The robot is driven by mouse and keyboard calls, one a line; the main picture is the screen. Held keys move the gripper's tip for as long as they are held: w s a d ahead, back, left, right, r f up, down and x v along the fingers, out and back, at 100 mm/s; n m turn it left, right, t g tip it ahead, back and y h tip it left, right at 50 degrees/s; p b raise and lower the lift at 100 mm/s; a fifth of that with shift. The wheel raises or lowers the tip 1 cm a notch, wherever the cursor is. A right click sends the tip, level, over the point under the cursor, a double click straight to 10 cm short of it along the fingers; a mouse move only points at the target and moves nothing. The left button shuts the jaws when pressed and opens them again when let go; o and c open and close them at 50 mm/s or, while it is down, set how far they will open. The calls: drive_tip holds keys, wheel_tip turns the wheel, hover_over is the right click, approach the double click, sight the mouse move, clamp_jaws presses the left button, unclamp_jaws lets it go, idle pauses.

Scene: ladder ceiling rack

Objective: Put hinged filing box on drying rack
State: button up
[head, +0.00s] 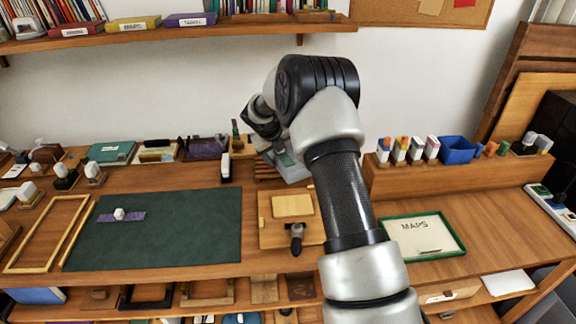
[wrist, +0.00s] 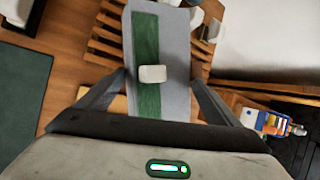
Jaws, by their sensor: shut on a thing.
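The hinged filing box is grey with a green stripe and a small white block on its face. It fills the middle of the wrist view (wrist: 172,50) and shows partly behind my arm in the head view (head: 291,171). My gripper (wrist: 160,95) is shut on it, one finger along each side. The drying rack is a slatted wooden piece (wrist: 107,35) under and beside the box; in the head view its slats (head: 266,173) show at the box's left. The box overlaps the rack in both views. I cannot tell whether it touches the slats.
A wooden board with a small block (head: 270,235) lies in front of the rack. A green mat (head: 160,230) is at the left. A green-rimmed MAPS tray (head: 425,236) and a raised wooden organizer (head: 450,178) stand at the right. A shelf (head: 180,34) runs above.

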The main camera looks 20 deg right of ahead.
wheel_tip(320, 180, down, 5)
drive_tip(key=shift+r+b, duration=0.15)
drive_tip(key=shift+b, duration=0.2)
drive_tip(key=o, duration=1.9)
